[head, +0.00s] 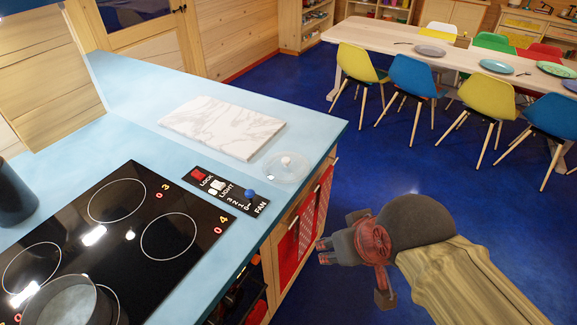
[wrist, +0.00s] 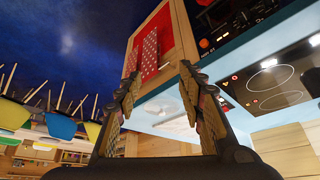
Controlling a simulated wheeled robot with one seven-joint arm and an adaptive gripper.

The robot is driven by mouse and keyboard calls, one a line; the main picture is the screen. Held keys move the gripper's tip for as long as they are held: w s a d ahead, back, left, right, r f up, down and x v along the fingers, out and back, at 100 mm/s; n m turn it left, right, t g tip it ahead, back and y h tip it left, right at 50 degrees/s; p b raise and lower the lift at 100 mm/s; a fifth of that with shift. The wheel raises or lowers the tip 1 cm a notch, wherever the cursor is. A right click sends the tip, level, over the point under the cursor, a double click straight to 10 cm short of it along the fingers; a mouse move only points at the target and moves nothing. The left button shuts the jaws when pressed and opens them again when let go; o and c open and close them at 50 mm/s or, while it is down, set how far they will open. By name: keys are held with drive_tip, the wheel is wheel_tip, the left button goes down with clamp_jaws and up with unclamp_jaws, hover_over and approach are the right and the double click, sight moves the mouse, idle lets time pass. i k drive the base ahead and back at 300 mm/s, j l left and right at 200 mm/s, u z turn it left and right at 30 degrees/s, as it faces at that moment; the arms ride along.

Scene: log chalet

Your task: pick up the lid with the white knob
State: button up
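The lid (head: 284,170) is a round clear glass lid with a white knob (head: 287,160). It lies on the blue counter near the counter's right edge, knob up. In the wrist view, which is upside down, the lid (wrist: 168,110) shows between my fingers, farther off. My gripper (head: 324,251) is to the right of the counter and in front of the lid, out over the floor, apart from the lid. In the wrist view my gripper (wrist: 160,82) has its two fingers spread, with nothing held between them.
A marble board (head: 222,127) lies behind and left of the lid. The control panel (head: 230,191) and black cooktop (head: 110,235) are nearer, with a pot (head: 70,303) on the cooktop. Cabinet doors (head: 304,215) form the counter's front. A dining table (head: 400,35) with chairs stands beyond open floor.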

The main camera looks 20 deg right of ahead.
sight(282, 167)
drive_tip(key=u, duration=2.05)
drive_tip(key=l+z, duration=0.15)
drive_tip(key=l, duration=0.35)
drive_tip(key=l+z, duration=0.15)
drive_tip(key=l, duration=0.35)
drive_tip(key=i+l+z, duration=0.15)
drive_tip(key=l, duration=0.35)
drive_tip(key=l+z, duration=0.2)
drive_tip(key=l, duration=0.3)
drive_tip(key=i+j, duration=0.05)
